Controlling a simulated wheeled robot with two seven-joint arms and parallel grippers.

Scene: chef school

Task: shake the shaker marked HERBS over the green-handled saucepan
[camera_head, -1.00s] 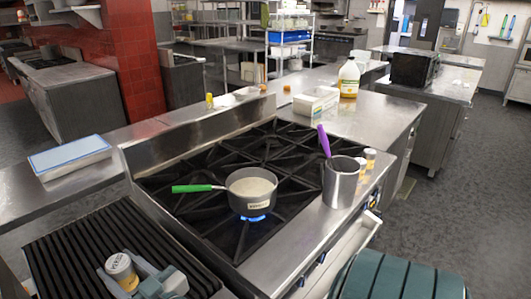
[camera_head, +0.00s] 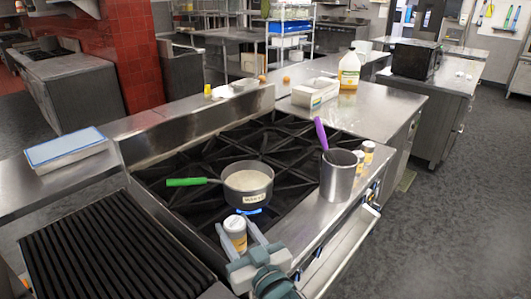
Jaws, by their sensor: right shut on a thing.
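The saucepan (camera_head: 248,184) with the green handle (camera_head: 187,182) stands on the black stove grate over a blue flame. It holds pale contents, and its handle points left. My right gripper (camera_head: 240,237) is shut on a small shaker (camera_head: 235,225) with a pale lid and a yellowish lower part. The shaker looks roughly upright, lid up, in front of the saucepan and slightly left of its middle in the picture. Its label cannot be read now. My left gripper is not in view.
A ribbed griddle (camera_head: 105,250) lies at left. A white container (camera_head: 315,93) and a jug (camera_head: 349,70) stand behind.

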